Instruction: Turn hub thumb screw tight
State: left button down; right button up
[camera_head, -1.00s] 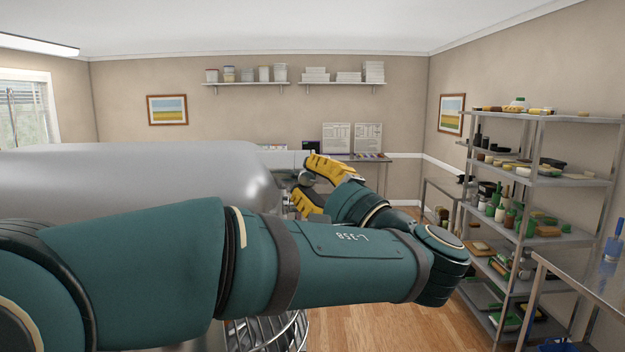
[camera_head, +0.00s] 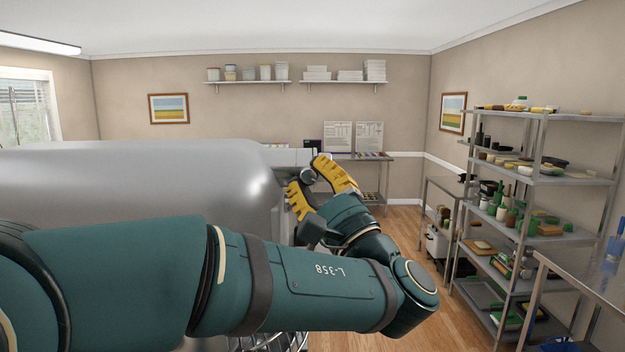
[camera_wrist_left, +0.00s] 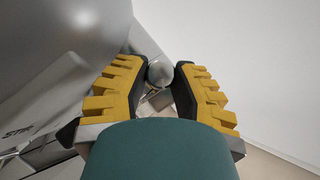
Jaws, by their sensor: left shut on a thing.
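The hub thumb screw (camera_head: 308,176) is a small round grey metal knob at the front end of the large silver mixer head (camera_head: 150,180). My left gripper (camera_head: 304,173) has its yellow-padded fingers on either side of the knob and is shut on it. In the left wrist view the knob (camera_wrist_left: 160,72) sits between the two fingertips, with a grey metal block (camera_wrist_left: 158,99) seen below it. The silver mixer body (camera_wrist_left: 50,60) fills the left of that view. My right gripper is not in view.
My left forearm crosses in front of the mixer and hides much of it. A wire guard (camera_head: 268,342) shows below the forearm. A loaded metal rack (camera_head: 540,175) and a steel table (camera_head: 590,275) stand to the right. Open wooden floor (camera_head: 405,225) lies between.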

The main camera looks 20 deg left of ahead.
pick_arm(q)
jog(key=shift+r, duration=0.1)
jog(key=c, duration=1)
grip_release()
jog(key=v, duration=1.2)
